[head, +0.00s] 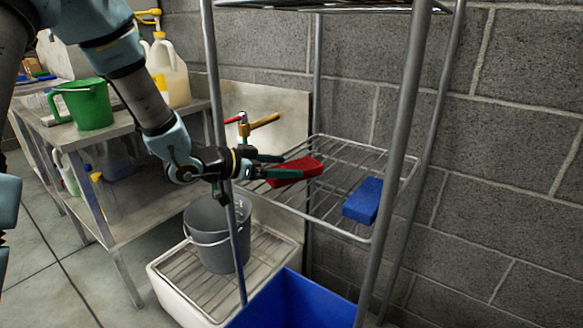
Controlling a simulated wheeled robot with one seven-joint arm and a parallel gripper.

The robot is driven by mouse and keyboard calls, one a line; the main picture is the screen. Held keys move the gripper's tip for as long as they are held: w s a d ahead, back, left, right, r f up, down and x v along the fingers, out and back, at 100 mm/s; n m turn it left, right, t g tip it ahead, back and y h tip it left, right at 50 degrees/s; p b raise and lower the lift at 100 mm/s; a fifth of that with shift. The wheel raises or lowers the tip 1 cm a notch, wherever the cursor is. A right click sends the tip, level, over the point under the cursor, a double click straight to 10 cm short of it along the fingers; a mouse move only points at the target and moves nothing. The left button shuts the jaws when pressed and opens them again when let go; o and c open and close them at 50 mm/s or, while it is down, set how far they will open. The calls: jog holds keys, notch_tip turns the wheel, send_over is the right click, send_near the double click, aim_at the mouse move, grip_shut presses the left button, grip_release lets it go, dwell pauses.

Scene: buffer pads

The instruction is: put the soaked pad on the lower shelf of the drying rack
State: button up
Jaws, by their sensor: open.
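A red pad (296,171) lies on the wire lower shelf (330,150) of the drying rack (405,95), towards the left side of that shelf. A blue pad (362,201) lies on the same shelf at the front right, apart from the red one. My gripper (282,166) reaches in from the left past a rack post, with its fingers open at the left end of the red pad. The fingers hide part of that end, and I cannot tell whether they touch it. I cannot tell by look which pad is soaked.
Rack posts stand close beside my arm. An upper shelf (335,5) shows at the top edge. Below are a grey bucket (212,240) on a grated basin (165,267) and a blue bin (290,303). A bench at left holds a green jug (88,105) and a plastic bottle (170,75).

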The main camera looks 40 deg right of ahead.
jog(key=v, duration=0.9)
